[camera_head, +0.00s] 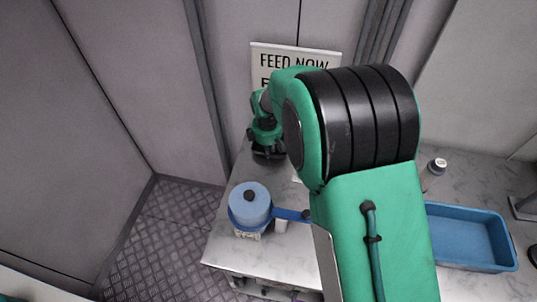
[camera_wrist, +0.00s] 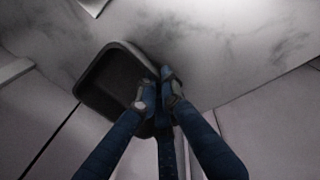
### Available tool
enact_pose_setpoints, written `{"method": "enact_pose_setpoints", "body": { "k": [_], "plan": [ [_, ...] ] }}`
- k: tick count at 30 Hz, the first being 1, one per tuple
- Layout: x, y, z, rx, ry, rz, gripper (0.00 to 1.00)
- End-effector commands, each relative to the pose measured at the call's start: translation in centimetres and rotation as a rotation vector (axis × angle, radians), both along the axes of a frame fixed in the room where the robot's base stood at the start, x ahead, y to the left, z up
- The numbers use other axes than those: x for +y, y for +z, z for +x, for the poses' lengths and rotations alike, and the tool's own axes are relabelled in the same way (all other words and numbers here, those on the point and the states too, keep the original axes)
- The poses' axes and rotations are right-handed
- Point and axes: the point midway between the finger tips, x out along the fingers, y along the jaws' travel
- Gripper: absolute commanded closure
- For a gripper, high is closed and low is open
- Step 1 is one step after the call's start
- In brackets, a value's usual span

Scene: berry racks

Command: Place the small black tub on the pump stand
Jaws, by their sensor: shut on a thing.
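The small black tub (camera_wrist: 112,76) is in my gripper (camera_wrist: 160,85) in the wrist view. The fingers are shut on its wall at the right side, and its open, dark inside shows. In the head view my gripper (camera_head: 266,134) is at the back left of the worktop, with the dark tub (camera_head: 268,153) just below it. I cannot tell whether the tub touches the surface. I cannot pick out the pump stand with certainty; part of the worktop is hidden behind my arm.
A blue round-lidded container (camera_head: 250,206) with a blue bar stands at the worktop's (camera_head: 222,248) front left. A blue tray (camera_head: 468,238) and a white-capped bottle (camera_head: 434,174) are at the right. A sign (camera_head: 262,62) hangs on the back wall.

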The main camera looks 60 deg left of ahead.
Motion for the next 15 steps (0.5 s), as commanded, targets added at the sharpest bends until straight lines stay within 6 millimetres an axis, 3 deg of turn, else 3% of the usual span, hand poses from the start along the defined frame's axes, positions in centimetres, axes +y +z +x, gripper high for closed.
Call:
{"method": "enact_pose_setpoints", "body": {
  "k": [15],
  "plan": [
    [0.02, -0.83, 0.0, -0.001, 0.0, 0.001, 1.0]
  ]
}}
